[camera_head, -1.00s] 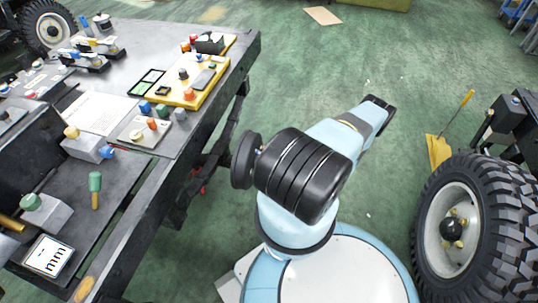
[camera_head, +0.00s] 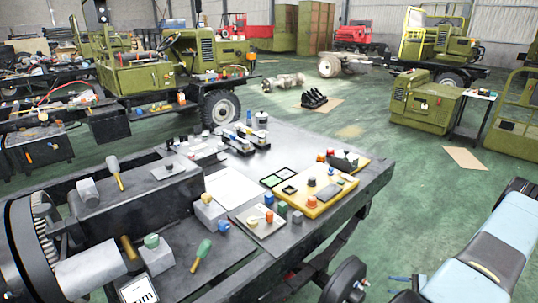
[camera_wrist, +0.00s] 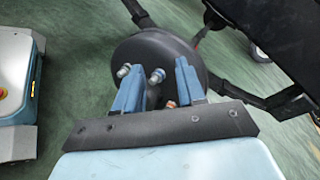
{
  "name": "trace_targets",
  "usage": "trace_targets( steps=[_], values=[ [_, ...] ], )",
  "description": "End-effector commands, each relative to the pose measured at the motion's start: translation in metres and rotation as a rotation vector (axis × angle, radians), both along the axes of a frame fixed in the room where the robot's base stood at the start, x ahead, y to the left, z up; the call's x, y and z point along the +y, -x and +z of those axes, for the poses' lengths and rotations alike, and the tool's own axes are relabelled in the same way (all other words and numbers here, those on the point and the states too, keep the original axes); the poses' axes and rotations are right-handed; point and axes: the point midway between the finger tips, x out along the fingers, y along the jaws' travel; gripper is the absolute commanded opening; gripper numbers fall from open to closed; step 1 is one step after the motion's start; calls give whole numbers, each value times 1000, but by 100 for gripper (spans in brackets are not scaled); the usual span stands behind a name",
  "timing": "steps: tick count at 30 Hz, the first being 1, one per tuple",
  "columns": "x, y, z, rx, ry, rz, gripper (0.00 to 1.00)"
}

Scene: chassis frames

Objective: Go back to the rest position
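My gripper (camera_wrist: 158,88) shows in the wrist view as two blue fingers standing apart, with nothing held between them. Beyond the fingers is a dark round hub disc (camera_wrist: 150,55) with shiny bolts; I cannot tell the exact gap. In the head view my light-blue and dark arm is at the lower right. Small blue fingertips of my gripper (camera_head: 400,284) show at its left, just right of the same disc (camera_head: 340,282). The rest of my gripper is hidden or cut off there.
A dark workbench (camera_head: 300,138) carries a yellow board (camera_head: 325,193), a white sheet (camera_head: 233,188) and a green-handled tool (camera_head: 203,250). Its dark frame is close to my gripper. Green floor (camera_head: 420,200) is open to the right. Olive vehicles stand behind.

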Motion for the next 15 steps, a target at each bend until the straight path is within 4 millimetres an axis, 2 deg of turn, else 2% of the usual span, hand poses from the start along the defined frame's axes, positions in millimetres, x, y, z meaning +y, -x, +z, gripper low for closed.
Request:
trace_targets(
  steps=[1, 7, 15],
  values=[
    [-1, -8, 18, -1, 28, 35, 39],
    [2, -32, 78, 5, 124, 156, 39],
    [19, -58, 159, 6, 262, 308, 39]
  ],
)
